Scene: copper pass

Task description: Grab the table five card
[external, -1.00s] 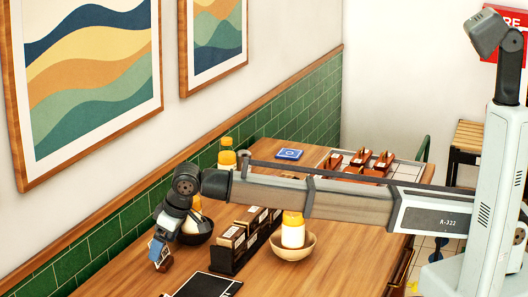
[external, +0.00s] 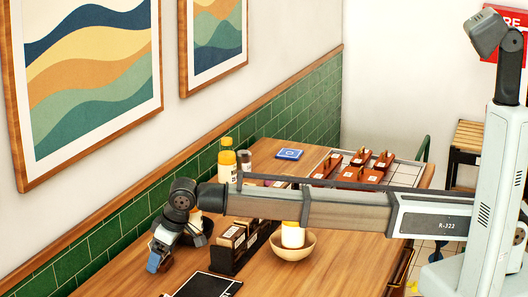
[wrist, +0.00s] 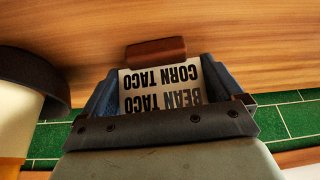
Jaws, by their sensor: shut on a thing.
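A white card (wrist: 165,84) with upside-down black print, "CORN TACO" and "BEAN TACO", stands in a small brown wooden base (wrist: 155,53) in the wrist view. No table number shows on the side I see. My gripper (wrist: 168,95) has its blue fingers on both sides of the card and is shut on it. In the external view my gripper (external: 158,255) is low over the left part of the wooden table, and its fingers hide most of the card. I cannot tell whether the base touches the table.
A dark bowl (external: 207,230) is just right of my gripper. A black rack of cards (external: 224,260) and a wooden bowl (external: 300,251) stand further right. A black menu (external: 208,289) lies in front. Several brown holders (external: 362,174) and a blue square (external: 290,154) are farther back.

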